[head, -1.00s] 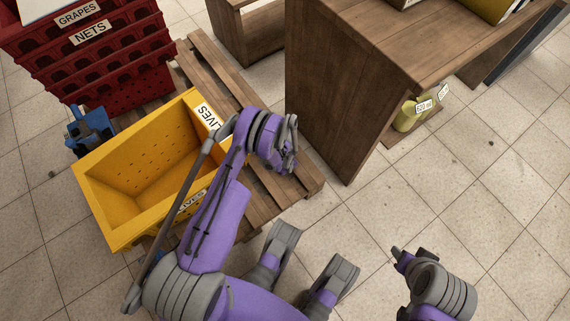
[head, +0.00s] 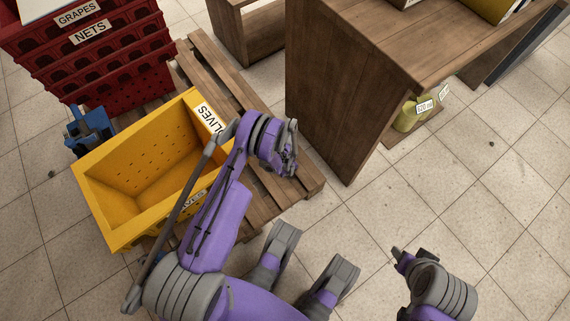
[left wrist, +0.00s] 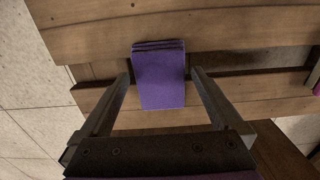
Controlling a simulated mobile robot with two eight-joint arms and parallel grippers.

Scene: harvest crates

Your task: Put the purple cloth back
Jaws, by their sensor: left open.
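The purple cloth (left wrist: 160,82) shows in the left wrist view as a small folded stack with layered edges at its top end. It lies over wooden slats and across the dark gap between them. My left gripper (left wrist: 160,76) is open, with one finger on each side of the cloth and a gap to both. In the head view my left gripper (head: 288,165) is over the right part of the pallet, and I cannot make out the cloth there. My right arm's end (head: 402,258) is at the lower right; its jaws are not clear.
A yellow olives crate (head: 120,222) stands on the wooden pallet (head: 210,68) beside my left arm. Red stacked crates (head: 125,85) and a blue object (head: 90,130) are at left. A wooden table (head: 340,110) stands close right. A magenta thing (left wrist: 317,89) shows at the wrist view's right edge.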

